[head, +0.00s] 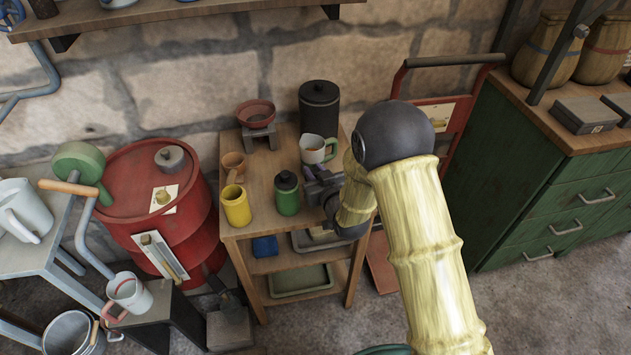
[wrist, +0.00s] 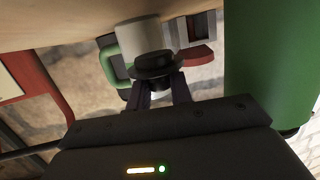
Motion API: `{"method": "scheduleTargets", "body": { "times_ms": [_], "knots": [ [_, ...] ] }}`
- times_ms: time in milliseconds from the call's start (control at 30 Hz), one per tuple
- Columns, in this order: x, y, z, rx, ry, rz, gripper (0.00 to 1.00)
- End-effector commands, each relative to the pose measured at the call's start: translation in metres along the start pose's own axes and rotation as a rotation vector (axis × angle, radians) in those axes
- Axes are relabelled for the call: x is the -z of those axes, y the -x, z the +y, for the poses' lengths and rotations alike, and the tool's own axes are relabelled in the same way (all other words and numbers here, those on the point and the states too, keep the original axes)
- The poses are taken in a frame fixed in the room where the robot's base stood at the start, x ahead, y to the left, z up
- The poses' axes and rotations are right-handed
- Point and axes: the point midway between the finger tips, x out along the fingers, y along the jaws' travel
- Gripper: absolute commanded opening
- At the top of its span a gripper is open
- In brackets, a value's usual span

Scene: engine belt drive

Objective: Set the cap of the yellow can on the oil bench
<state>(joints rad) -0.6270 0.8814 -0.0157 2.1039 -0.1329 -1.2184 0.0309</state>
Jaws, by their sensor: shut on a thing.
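The yellow can (head: 235,206) stands upright at the front left of the wooden bench (head: 262,205), with its top open and bare. My gripper (head: 318,182) is over the right side of the bench, right of the green can (head: 287,194). In the wrist view my gripper (wrist: 158,88) is shut on a dark round cap (wrist: 156,64), with a finger on each side of its narrow part. In the head view the cap is hard to make out among the dark fingers. I cannot tell whether it touches the bench top.
A white mug with a green handle (head: 314,150) stands just behind the gripper; it also shows in the wrist view (wrist: 138,36). A black canister (head: 319,108), a red bowl on a stand (head: 256,113) and a brown mug (head: 232,164) share the bench. The middle top is partly clear.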

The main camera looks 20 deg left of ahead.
Motion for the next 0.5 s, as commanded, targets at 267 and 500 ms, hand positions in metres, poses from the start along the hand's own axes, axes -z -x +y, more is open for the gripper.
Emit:
{"method": "scheduleTargets", "body": {
  "times_ms": [267, 500],
  "knots": [
    [-0.036, -0.007, 0.0, 0.0, 0.0, -0.002, 0.0],
    [-0.036, -0.007, 0.001, -0.002, 0.0, -0.001, 0.0]
  ]
}}
